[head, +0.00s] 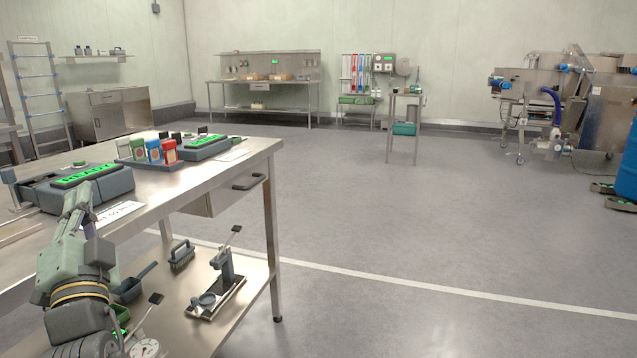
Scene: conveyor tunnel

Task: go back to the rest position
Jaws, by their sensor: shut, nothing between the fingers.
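My gripper (78,200) is at the lower left in the head view, at the end of my grey-green arm. Its fingers point up and away, in front of the steel table (215,172). The fingers look shut, with nothing seen between them. Their tips overlap the front of a grey device with a lit green display (92,177) on the tabletop. I cannot tell whether they touch it.
Small coloured boxes (154,150) and a second green-display device (205,147) stand on the table. A brush (181,254) and a small stand (226,268) are on its lower shelf. The floor (400,220) to the right is clear. Machinery (540,95) stands far right.

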